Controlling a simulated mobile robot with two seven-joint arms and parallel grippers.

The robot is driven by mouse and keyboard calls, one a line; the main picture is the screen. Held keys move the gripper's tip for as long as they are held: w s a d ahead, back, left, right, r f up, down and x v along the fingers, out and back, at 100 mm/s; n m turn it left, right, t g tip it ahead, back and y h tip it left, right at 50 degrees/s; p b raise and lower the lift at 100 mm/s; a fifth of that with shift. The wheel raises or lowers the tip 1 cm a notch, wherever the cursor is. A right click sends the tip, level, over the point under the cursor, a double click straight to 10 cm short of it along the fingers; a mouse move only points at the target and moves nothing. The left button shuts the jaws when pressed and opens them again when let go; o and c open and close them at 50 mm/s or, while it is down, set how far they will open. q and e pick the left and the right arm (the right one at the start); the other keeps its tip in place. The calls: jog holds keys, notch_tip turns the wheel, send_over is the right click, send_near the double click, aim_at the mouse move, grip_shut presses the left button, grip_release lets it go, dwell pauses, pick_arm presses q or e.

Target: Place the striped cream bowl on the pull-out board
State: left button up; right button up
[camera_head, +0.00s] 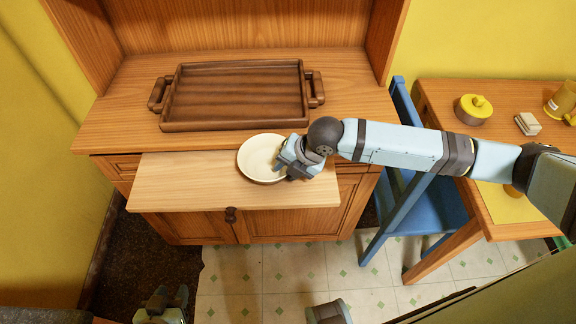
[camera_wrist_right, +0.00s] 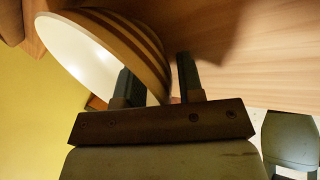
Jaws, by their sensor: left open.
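The cream bowl (camera_head: 259,158) is over the right half of the pull-out board (camera_head: 190,185), upright and seemingly resting on it. Its brown-striped outside (camera_wrist_right: 152,48) and pale inside show in the right wrist view. My right gripper (camera_head: 292,160) is at the bowl's right rim. In the right wrist view, the fingers of my right gripper (camera_wrist_right: 158,82) stand apart on either side of the bowl's wall; whether they clamp it is unclear. My left gripper (camera_head: 163,305) is low at the bottom left, open and empty, away from the cabinet.
A brown wooden tray (camera_head: 235,124) lies on the cabinet top behind the board. A blue chair (camera_head: 405,210) stands to the right. The wooden table (camera_head: 445,100) there bears a yellow lidded pot (camera_head: 473,108), a small pale block (camera_head: 528,123) and a yellow mug (camera_head: 562,100). The board's left half is clear.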

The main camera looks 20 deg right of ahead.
jog(key=v, duration=1.2)
jog(key=shift+p, duration=0.35)
jog(key=shift+d, duration=0.1)
